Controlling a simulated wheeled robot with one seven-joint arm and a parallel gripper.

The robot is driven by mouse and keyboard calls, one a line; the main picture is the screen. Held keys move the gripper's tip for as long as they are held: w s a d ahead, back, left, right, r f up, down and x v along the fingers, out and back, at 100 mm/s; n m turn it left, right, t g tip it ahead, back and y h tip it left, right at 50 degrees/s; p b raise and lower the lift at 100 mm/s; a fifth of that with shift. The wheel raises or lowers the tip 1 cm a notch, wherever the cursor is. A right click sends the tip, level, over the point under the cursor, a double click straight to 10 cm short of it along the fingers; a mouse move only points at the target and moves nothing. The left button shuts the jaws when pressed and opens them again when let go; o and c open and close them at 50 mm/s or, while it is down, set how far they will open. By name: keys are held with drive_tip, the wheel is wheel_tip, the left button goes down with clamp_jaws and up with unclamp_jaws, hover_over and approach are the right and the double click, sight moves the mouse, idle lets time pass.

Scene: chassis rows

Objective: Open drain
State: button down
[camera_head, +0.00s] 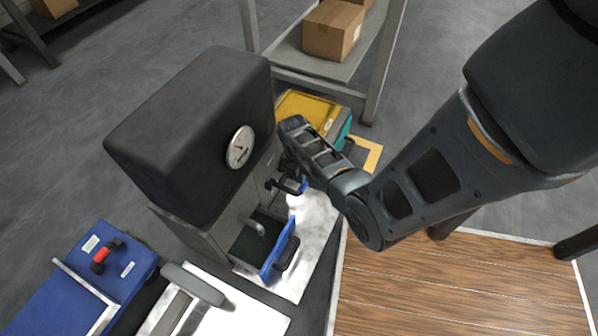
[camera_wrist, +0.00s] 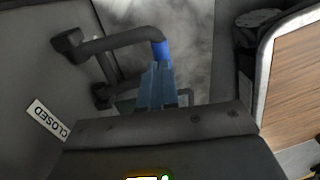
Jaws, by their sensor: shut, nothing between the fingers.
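A grey cabinet unit (camera_head: 190,232) with a black hood (camera_head: 190,130) and a round gauge (camera_head: 240,147) stands left of my arm. A white label (camera_wrist: 48,121) on the panel reads CLOSED. In the head view my arm partly hides this spot, and the fingers are hard to make out.
A blue-edged panel (camera_head: 279,247) stands out low on the unit near a grey curved pipe (camera_head: 253,227). A blue cart (camera_head: 75,275) is at lower left. A shelf with a cardboard box (camera_head: 333,28) stands behind. A wooden platform (camera_head: 450,290) lies at lower right.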

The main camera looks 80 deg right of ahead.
sight(302, 187)
drive_tip(key=shift+s+f+b, duration=0.1)
drive_tip(key=shift+f+b, duration=0.3)
drive_tip(key=shift+f, duration=0.7)
drive_tip(key=shift+s+a+f+t+p, duration=0.15)
drive_tip(key=shift+f+t+p, duration=0.25)
drive_tip(key=shift+t, duration=0.2)
wheel_tip(302, 187, down, 3)
drive_tip(key=shift+r+t+h+b, duration=0.1)
drive_tip(key=shift+t+h+b, duration=0.25)
drive_tip(key=shift+t, duration=0.35)
drive_tip(key=shift+s+f, duration=0.1)
drive_tip(key=shift+f, duration=0.3)
drive_tip(key=shift+r, duration=0.1)
